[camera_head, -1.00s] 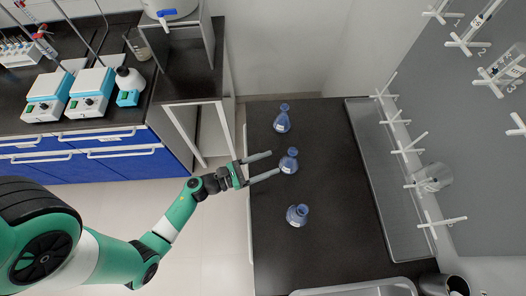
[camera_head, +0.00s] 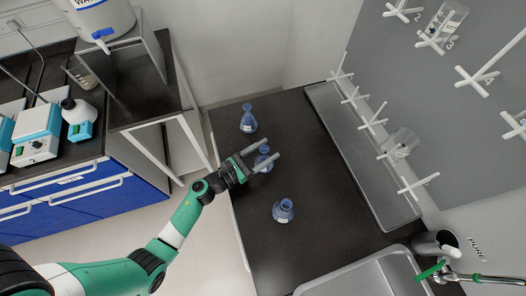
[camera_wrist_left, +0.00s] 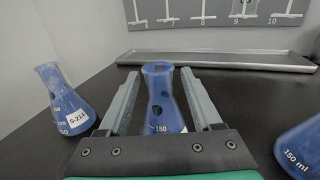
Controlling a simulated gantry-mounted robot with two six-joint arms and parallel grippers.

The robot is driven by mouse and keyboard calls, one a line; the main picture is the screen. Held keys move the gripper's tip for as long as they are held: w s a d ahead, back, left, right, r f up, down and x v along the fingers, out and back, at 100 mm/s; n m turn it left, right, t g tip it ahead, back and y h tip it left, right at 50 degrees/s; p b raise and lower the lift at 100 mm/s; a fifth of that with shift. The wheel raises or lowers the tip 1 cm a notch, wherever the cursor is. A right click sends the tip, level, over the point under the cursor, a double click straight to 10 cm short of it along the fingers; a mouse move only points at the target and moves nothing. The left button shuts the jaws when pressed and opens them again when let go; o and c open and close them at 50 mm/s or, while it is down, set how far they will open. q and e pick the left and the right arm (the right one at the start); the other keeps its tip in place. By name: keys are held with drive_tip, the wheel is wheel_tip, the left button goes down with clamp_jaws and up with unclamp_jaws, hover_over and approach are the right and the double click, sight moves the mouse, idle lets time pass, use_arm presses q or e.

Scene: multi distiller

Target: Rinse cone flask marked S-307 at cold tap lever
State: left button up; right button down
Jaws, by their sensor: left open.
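My left gripper (camera_head: 274,150) is open, with its fingers on either side of the middle blue flask (camera_head: 263,152). In the left wrist view, that flask (camera_wrist_left: 162,105) stands upright between the fingers (camera_wrist_left: 160,74), with a gap on each side. Its label is mostly hidden. Another blue flask (camera_head: 248,121) stands farther back; the wrist view shows a flask labelled S-214 (camera_wrist_left: 66,105) at left. A third flask (camera_head: 284,211) stands nearer the sink, its label unreadable. A tap (camera_head: 483,279) with a green lever (camera_head: 431,270) is at the lower right. My right gripper is not in view.
A metal sink (camera_head: 345,282) is at the front of the black bench (camera_head: 310,170). A steel drip tray (camera_head: 365,165) runs below a pegboard (camera_head: 440,100) with glassware. The bench between the flasks and tray is clear.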

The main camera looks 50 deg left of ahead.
use_arm(q)
clamp_jaws()
